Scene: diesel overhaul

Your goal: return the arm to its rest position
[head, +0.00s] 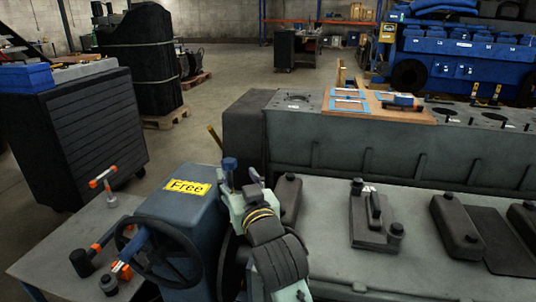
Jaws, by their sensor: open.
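My arm rises from the bottom centre, with dark joints and a yellow band. My gripper (241,184) is at its far end, beside the blue machine housing (190,208) with the yellow "Free" label. Its fingers are small in this view and appear open. I see nothing held between them. The arm stands between the blue housing and the grey engine block (320,245), over the block's left end. Whether it touches either cannot be told from this view.
A black handwheel (160,255) is on the blue housing. Dark covers (455,225) and a small bracket (375,220) lie on the block. A dark drawer cabinet (85,125) stands behind left; open floor lies beyond.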

